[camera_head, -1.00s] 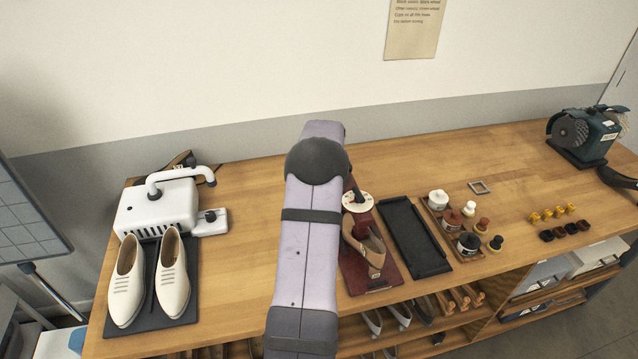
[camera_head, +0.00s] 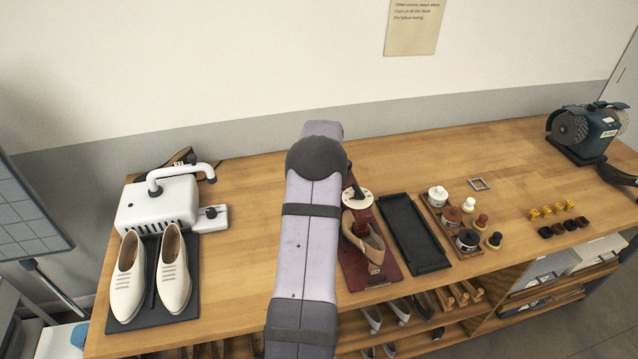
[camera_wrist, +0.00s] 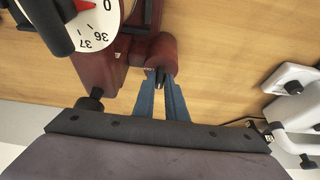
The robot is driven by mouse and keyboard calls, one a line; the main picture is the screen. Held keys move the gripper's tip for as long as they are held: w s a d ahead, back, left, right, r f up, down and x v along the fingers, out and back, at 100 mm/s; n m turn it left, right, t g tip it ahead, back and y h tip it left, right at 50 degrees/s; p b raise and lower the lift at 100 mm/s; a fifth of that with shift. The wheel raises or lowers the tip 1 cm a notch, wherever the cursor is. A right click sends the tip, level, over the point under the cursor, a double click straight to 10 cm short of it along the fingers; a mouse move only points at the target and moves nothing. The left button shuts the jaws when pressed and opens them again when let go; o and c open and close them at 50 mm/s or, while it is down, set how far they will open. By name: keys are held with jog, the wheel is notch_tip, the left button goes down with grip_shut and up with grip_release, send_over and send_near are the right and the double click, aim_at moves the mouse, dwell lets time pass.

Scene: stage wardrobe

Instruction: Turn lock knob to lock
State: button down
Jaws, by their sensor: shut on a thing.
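The dark red shoe stretcher (camera_head: 361,265) stands on the bench, partly hidden behind my arm, with a tan shoe (camera_head: 374,243) on it. Its white numbered dial (camera_head: 358,199) faces up; in the wrist view the dial (camera_wrist: 104,24) shows a red pointer and a black handle (camera_wrist: 44,22) over it. My gripper (camera_wrist: 160,88) has blue fingers, closed at the tips on a small black lock knob (camera_wrist: 160,75) at the red end block. Its exact turn is hard to read. The head view hides the gripper behind my arm.
A second black knob (camera_wrist: 90,101) sticks out near the gripper. A white machine (camera_head: 158,206) and cream shoes (camera_head: 173,270) are at the left. A black tray (camera_head: 414,235) and a wooden tray of jars (camera_head: 438,220) are right of the stretcher.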

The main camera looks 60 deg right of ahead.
jog(key=shift+a+m, duration=0.1)
jog(key=shift+m, duration=0.2)
jog(key=m, duration=0.1)
jog(key=m+g+b, duration=0.1)
jog(key=m, duration=0.1)
jog(key=m+h+b, duration=0.1)
jog(key=shift+w+f+g, duration=0.2)
jog(key=shift+w+g, duration=0.1)
jog(key=shift+g, duration=0.1)
jog(key=m+g+b, duration=0.1)
jog(key=m, duration=0.1)
jog(key=m+b, duration=0.1)
jog(key=m, duration=0.2)
jog(key=shift+w+g+b, duration=0.2)
jog(key=shift+g+b, duration=0.15)
jog(key=shift+g, duration=0.05)
jog(key=m, duration=0.1)
jog(key=m+g, duration=0.1)
jog(key=m, duration=0.1)
jog(key=shift+w+r+m+p, duration=0.15)
jog(key=shift+r+m+p, duration=0.1)
jog(key=shift+m+p, duration=0.1)
jog(key=shift+w+m+g+y+p, duration=0.1)
jog(key=shift+m+g+y+p, duration=0.4)
jog(key=shift+m+p, duration=0.75)
jog(key=shift+f+m, duration=0.1)
jog(key=shift+m, duration=0.2)
jog(key=c, duration=1.8)
grip_release()
